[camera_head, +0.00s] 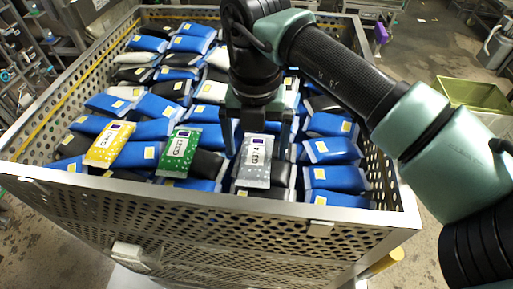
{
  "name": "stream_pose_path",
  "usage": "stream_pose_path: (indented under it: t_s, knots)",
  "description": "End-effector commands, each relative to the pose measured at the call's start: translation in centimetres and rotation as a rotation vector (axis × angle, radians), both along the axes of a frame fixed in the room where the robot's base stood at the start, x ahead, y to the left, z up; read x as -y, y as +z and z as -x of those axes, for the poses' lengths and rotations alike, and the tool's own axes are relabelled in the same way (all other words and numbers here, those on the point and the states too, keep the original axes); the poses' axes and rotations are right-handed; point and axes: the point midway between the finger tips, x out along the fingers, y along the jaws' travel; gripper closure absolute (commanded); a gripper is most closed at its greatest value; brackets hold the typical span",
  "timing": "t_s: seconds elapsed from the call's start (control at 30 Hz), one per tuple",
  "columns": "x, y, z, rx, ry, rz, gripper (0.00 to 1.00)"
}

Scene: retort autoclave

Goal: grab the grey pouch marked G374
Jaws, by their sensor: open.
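The grey pouch (254,168) with a label reading G374 lies on top of other pouches near the front wall of the perforated metal crate (185,211). It slopes a little toward the front. My gripper (258,141) points down over the pouch's upper part, with its fingers to either side. The fingers are apart, and I cannot tell whether they touch the pouch. The gripper body hides the pouches behind it.
A green marked pouch (177,152) and a yellow one (109,144) lie to the left. Many blue, black and white pouches fill the crate. The crate's rim surrounds them. A yellow-green bin (473,97) stands at the right.

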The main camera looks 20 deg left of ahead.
Motion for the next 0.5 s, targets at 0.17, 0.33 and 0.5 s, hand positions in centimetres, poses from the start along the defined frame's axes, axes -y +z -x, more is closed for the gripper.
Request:
stream_pose_path:
  t_s: [0.17,0.33,0.5]
  knots:
    - [0.0,-1.4,0.0,0.000,0.000,0.000,0.00]
    - [0.0,-1.6,0.0,0.002,0.000,0.000,0.00]
    - [0.0,-1.6,0.0,0.001,0.000,0.001,0.22]
